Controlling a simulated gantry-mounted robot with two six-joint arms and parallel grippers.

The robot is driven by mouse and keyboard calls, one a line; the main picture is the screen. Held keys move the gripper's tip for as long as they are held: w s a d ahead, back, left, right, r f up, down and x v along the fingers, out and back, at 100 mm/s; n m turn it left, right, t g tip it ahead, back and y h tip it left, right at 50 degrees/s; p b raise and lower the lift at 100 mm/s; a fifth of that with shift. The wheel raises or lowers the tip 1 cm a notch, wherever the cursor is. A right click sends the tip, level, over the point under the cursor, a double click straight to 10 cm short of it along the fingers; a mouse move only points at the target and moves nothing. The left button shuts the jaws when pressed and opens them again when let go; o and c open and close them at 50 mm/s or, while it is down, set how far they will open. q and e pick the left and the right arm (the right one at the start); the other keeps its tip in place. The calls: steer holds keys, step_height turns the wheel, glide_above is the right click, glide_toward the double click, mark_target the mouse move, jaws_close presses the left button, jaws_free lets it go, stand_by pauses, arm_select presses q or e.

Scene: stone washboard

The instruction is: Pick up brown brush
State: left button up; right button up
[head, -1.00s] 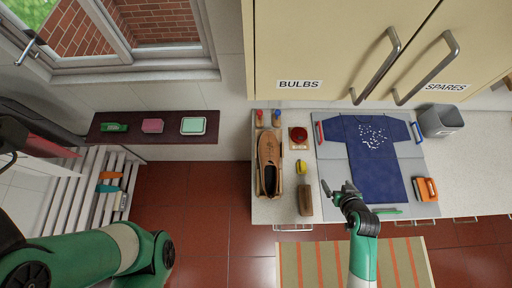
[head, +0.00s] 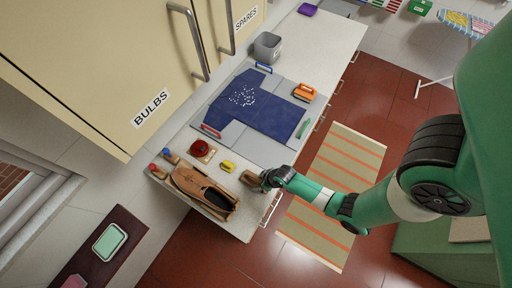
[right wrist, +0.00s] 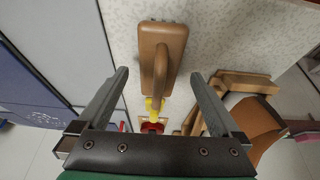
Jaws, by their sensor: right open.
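The brown brush (head: 249,178) lies on the worktop near its front edge, beside the brown shoe (head: 200,187). My right gripper (head: 266,181) is right at the brush in the head view and partly covers it. In the right wrist view, the brush's brown wooden body (right wrist: 161,52) shows between and beyond the two spread fingers of the right gripper (right wrist: 158,76). The fingers look apart from it, one on each side. The right gripper is open and empty. My left gripper is out of the head view.
A yellow item (head: 228,166) and a red round item (head: 201,149) lie close to the brush. The blue shirt (head: 258,111) lies on a grey board behind. A grey bin (head: 267,47) and orange item (head: 304,92) stand farther along. Cupboards overhang the worktop.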

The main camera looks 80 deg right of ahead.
steer(key=x, duration=0.2)
steer(key=b+x, duration=0.1)
steer(key=x, duration=0.2)
steer(key=shift+w+d+r, duration=0.15)
steer(key=shift+w, duration=0.1)
steer(key=shift+c, duration=0.3)
steer(key=shift+r, duration=0.1)
steer(key=c, duration=1.5)
step_height(320, 180, up, 9)
steer(key=p, duration=0.4)
steer(key=shift+r, duration=0.2)
steer(key=shift+r+p, duration=0.4)
steer(key=shift+p, duration=0.1)
steer(key=shift+f, duration=0.1)
